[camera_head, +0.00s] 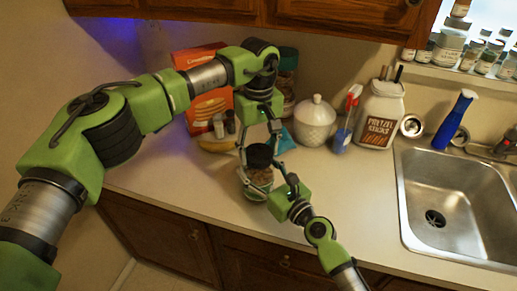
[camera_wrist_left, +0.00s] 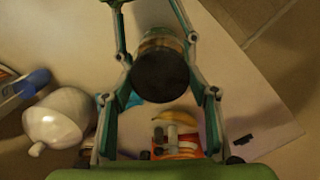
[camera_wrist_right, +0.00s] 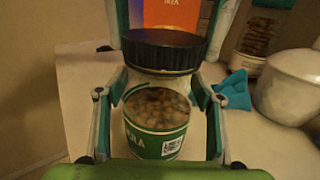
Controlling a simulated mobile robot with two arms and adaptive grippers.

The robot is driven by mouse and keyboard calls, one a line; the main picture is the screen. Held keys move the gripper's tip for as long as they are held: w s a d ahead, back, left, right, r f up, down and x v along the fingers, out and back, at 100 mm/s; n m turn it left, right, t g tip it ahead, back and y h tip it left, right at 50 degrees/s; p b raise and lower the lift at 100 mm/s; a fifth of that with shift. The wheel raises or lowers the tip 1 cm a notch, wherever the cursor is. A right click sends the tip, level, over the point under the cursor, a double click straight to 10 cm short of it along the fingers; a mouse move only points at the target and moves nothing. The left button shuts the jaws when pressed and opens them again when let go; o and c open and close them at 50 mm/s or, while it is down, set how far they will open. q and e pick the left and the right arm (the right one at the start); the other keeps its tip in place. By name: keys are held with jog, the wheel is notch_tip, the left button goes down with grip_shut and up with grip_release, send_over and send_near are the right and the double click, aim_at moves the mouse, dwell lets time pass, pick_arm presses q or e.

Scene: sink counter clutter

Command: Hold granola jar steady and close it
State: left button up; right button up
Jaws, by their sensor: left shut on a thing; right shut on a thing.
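The granola jar (camera_head: 258,178) stands upright near the counter's front edge. It is clear with a green label, and nuggets show inside in the right wrist view (camera_wrist_right: 158,105). My left gripper (camera_head: 259,146) reaches down from above and is shut on the lid, seen from above in the left wrist view (camera_wrist_left: 160,76). My right gripper (camera_head: 257,182) comes from the front right and is shut around the jar body.
Behind the jar are a banana (camera_head: 216,144), small shakers (camera_head: 219,127), an orange box (camera_head: 205,75) and a teal cloth (camera_head: 284,141). A white lidded pot (camera_head: 314,122) and a pretzel jar (camera_head: 380,115) stand to the right. The sink (camera_head: 455,200) is farther right. The front counter between is clear.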

pick_arm(q)
jog(key=o, duration=1.2)
jog(key=shift+r, duration=2.3)
jog(key=shift+c, duration=0.2)
jog(key=n, duration=0.6)
jog(key=shift+r, duration=0.4)
jog(key=n, duration=0.4)
jog(key=r+n, duration=0.1)
jog(key=n, duration=0.9)
jog(key=shift+r, duration=0.4)
jog(key=n, duration=0.7)
jog(key=shift+r, duration=0.4)
